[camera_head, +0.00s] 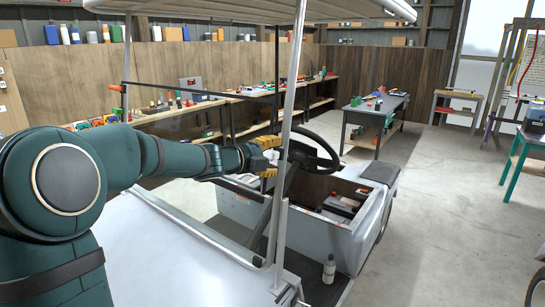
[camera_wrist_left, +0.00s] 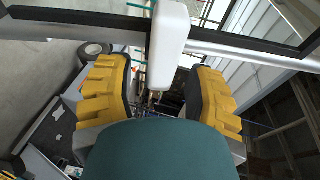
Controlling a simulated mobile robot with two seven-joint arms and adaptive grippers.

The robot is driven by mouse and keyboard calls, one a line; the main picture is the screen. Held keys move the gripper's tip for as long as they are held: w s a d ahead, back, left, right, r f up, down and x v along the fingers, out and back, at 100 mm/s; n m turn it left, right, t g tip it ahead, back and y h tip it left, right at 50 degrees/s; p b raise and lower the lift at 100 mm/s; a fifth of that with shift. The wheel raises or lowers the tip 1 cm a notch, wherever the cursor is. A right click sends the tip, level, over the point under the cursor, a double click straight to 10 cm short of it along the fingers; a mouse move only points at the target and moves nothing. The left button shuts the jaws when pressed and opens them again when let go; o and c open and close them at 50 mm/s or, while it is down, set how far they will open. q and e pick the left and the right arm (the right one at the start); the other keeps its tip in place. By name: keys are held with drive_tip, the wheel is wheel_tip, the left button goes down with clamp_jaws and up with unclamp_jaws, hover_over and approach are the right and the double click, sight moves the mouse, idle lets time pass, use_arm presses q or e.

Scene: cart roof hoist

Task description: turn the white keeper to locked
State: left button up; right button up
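The white keeper (camera_wrist_left: 168,45) is a rounded white block in the left wrist view, lying across a dark bar (camera_wrist_left: 225,40) and a silver post. My left gripper (camera_wrist_left: 158,85) has its two yellow fingers spread, one on each side of the keeper's lower end in the picture, with a visible gap on both sides. In the head view my left gripper (camera_head: 267,157) is beside the cart's silver roof post (camera_head: 290,120). My right gripper is not in view.
The white cart (camera_head: 235,211) has a steering wheel (camera_head: 314,150) just right of the gripper and a roof (camera_head: 250,8) above. A bottle (camera_head: 329,269) stands on the cart floor. Workbenches stand behind.

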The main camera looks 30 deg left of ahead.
use_arm(q)
drive_tip(key=shift+s, duration=0.15)
drive_tip(key=v, duration=1.2)
drive_tip(key=shift+f, duration=0.1)
drive_tip(key=w+d+f+n+g, duration=0.15)
drive_tip(key=d+f+n, duration=0.3)
drive_tip(key=f, duration=0.45)
drive_tip(key=w+d+f+n+g, duration=0.1)
drive_tip(key=w+d+f+n, duration=0.3)
drive_tip(key=f, duration=0.5)
drive_tip(key=w+d+f+n+g, duration=0.1)
drive_tip(key=w+d+f+n, duration=0.1)
drive_tip(key=d+f+n, duration=0.5)
drive_tip(key=s+d+f+n+g+b, duration=0.1)
drive_tip(key=s+d+f+g, duration=0.15)
drive_tip(key=f, duration=0.55)
drive_tip(key=s+d+f+n+g, duration=0.1)
drive_tip(key=s+d+f, duration=0.3)
drive_tip(key=f, duration=0.4)
drive_tip(key=s+d+f+n+g, duration=0.2)
drive_tip(key=s+d+f+g, duration=0.1)
drive_tip(key=s, duration=0.4)
drive_tip(key=s+d+f+n+g, duration=0.3)
drive_tip(key=s+d+f, duration=0.2)
drive_tip(key=s+f, duration=0.2)
drive_tip(key=shift+s+f, duration=0.4)
drive_tip(key=shift+s, duration=0.1)
